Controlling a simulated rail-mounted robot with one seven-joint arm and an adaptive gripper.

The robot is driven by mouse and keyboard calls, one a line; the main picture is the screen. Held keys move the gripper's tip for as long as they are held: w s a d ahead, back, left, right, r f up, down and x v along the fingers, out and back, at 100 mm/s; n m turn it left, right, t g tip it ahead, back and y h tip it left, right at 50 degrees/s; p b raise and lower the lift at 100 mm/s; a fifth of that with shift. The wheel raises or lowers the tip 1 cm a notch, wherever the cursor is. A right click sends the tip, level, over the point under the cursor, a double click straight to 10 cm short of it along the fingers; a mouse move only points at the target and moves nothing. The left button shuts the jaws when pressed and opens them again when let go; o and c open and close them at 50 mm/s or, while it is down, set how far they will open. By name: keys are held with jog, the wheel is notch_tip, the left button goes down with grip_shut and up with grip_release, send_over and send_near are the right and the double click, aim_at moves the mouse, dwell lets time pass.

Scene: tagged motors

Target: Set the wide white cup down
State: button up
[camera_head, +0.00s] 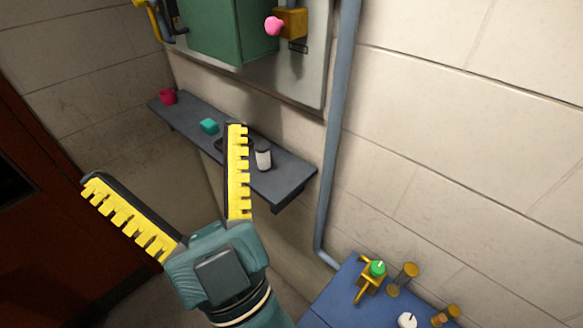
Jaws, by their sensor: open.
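My gripper (163,157) is open wide, with its two yellow toothed fingers spread apart and nothing visible between them. A white cylinder (263,160) with a dark top stands upright on the grey wall shelf (284,186), just right of my gripper's right finger in the picture. A white rounded object (406,320) sits on the blue table (340,300) at the bottom edge and is partly cut off. I cannot tell for sure which of these is the wide white cup. The right finger hides part of the shelf.
A teal block (209,126) and a red cup-like object (168,96) sit farther left on the shelf. A green cabinet (225,28) and a pink knob (274,26) are above. A grey pipe (337,130) runs down the wall. A green-topped yellow object (377,269) is on the table.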

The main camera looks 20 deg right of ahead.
jog(key=s+d+f+m+g+h, duration=0.2)
jog(key=d+m+h, duration=0.3)
jog(key=d+h, duration=0.4)
jog(key=shift+s+d+f+g+h, duration=0.15)
jog(key=shift+d+f+g+h, duration=0.15)
jog(key=shift+d+g, duration=0.55)
